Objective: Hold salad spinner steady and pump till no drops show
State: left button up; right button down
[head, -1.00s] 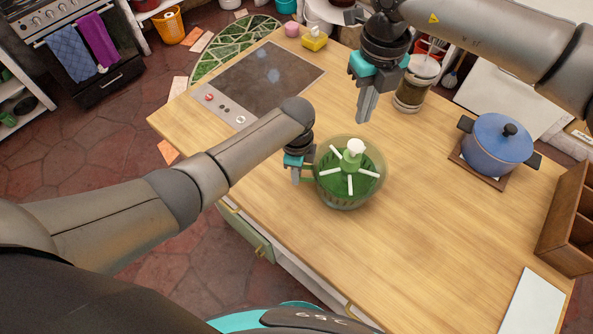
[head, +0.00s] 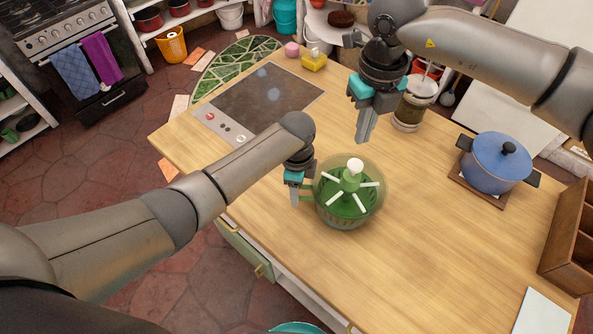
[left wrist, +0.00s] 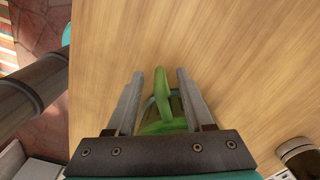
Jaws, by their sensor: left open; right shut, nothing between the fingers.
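The salad spinner (head: 373,211) stands upright on the wooden counter, with a clear bowl, green inside, white spokes on top and a white-topped green pump (head: 354,166) in the middle. My left gripper (head: 295,200) is at its left side. In the left wrist view, the open left fingers (left wrist: 158,100) stand on either side of the spinner's green handle loop (left wrist: 161,84), with gaps visible. My right gripper (head: 363,140) is shut and empty, held above the counter behind the pump in the picture. Drops are too small to make out.
A blue pot (head: 495,163) sits on a trivet at the right, beside a wooden rack (head: 567,240). A glass jar (head: 411,106) stands behind the right gripper. A dark cooktop (head: 262,97) lies at the back left. The counter (head: 430,240) right of the spinner is clear.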

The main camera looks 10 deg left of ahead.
pick_arm(q)
notch_tip(320, 180, up, 10)
jog(key=shift+r, duration=0.25)
dwell(0.3)
